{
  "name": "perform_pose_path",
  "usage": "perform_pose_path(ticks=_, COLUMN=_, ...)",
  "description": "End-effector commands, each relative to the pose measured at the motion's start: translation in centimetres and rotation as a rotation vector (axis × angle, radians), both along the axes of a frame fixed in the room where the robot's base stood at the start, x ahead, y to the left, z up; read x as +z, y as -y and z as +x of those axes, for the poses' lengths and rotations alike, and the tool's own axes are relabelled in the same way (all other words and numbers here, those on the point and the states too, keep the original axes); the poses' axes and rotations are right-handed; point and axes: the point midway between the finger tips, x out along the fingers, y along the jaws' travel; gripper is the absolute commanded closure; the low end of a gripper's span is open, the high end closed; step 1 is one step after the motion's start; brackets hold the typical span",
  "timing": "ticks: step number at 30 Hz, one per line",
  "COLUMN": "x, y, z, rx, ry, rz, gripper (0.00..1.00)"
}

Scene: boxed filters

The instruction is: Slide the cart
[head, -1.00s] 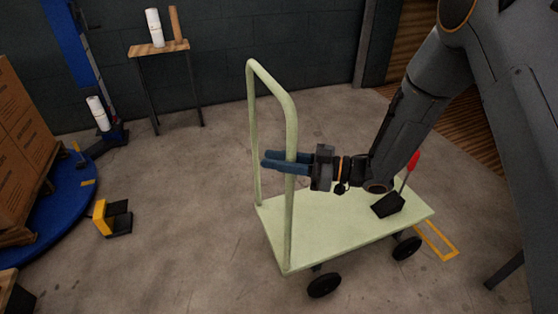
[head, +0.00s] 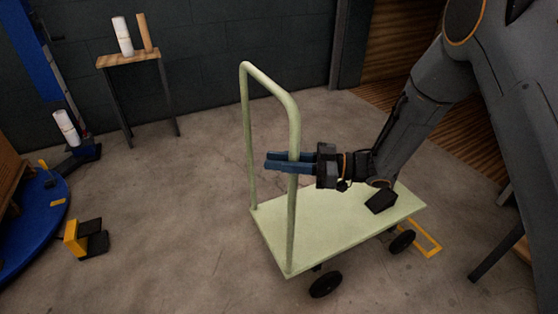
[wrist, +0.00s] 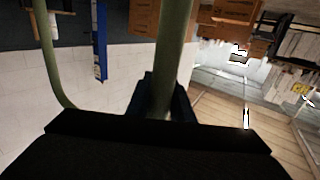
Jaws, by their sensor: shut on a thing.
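The pale green cart (head: 330,232) stands on black wheels in the middle of the head view. Its tall looped handle (head: 248,130) rises at the cart's left end. My gripper (head: 280,162) reaches in from the right, with its blue fingers around the near upright of the handle and shut on it. In the wrist view the green upright (wrist: 173,50) runs between the dark fingers. A black object (head: 381,201) lies on the right part of the cart's deck, partly behind my arm.
A small wooden table (head: 128,60) with a white roll (head: 121,37) and a brown tube (head: 144,32) stands by the back wall. A blue round platform (head: 45,212) and a yellow-black block (head: 86,238) are on the left. Yellow floor marking (head: 429,244) shows right of the cart.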

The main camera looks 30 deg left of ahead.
Motion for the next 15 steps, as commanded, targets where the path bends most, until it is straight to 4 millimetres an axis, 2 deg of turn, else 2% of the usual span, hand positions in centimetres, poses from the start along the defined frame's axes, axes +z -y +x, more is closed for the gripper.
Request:
perform_pose_path(ticks=3, x=0.17, y=-0.06, z=0.31, rx=-0.006, ry=0.003, rz=0.002, gripper=1.00)
perform_pose_path(ticks=4, x=0.18, y=-0.05, z=0.31, rx=-0.006, ry=0.004, rz=0.003, gripper=0.78)
perform_pose_path(ticks=7, x=0.14, y=-0.01, z=0.29, rx=-0.006, ry=0.003, rz=0.002, gripper=0.61)
perform_pose_path(ticks=15, x=0.07, y=0.06, z=0.21, rx=-0.004, ry=0.002, rz=0.001, gripper=0.61)
